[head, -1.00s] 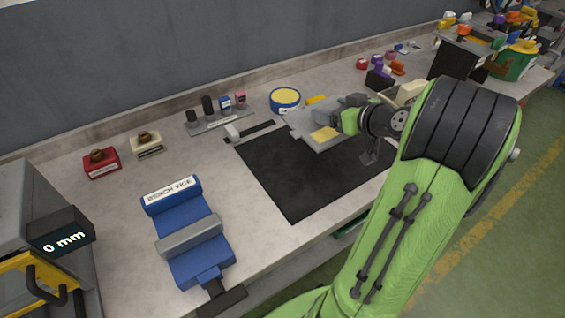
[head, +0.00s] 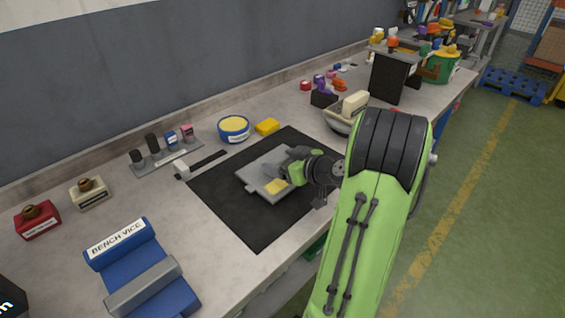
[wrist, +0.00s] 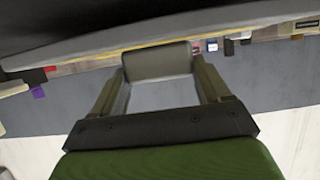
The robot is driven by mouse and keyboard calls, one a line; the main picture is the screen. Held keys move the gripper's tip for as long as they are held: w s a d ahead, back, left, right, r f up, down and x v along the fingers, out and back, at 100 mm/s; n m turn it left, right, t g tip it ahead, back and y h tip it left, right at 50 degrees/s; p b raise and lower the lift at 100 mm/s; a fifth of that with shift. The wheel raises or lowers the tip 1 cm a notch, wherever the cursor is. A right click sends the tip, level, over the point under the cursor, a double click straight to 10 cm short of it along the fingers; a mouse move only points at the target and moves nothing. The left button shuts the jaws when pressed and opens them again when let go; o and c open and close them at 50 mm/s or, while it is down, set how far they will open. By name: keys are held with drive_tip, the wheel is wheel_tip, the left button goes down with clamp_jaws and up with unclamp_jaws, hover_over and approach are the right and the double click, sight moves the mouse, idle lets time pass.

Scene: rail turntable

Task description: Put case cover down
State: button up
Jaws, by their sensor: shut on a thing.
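The case cover (head: 256,168) is a flat grey plate with a yellow patch, seen over the black mat in the head view. My gripper (head: 291,169) reaches it from the right, and its arm hides part of the plate's right side. In the wrist view, my gripper (wrist: 160,83) is shut on a grey rounded grip part, with the cover's grey edge (wrist: 240,23) spanning the top. I cannot tell whether the cover touches the black mat (head: 228,211) or hangs just above it.
A blue bench vice (head: 140,270) is at front left. A blue tub with yellow contents (head: 233,128) and a yellow block (head: 267,126) sit behind the mat. A small rack (head: 166,157) stands back left. A cream-topped bowl (head: 343,119) is close behind my arm.

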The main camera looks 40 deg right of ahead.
drive_tip(key=shift+f+b, duration=0.55)
drive_tip(key=shift+b, duration=0.15)
drive_tip(key=o, duration=1.5)
drive_tip(key=shift+f, duration=0.1)
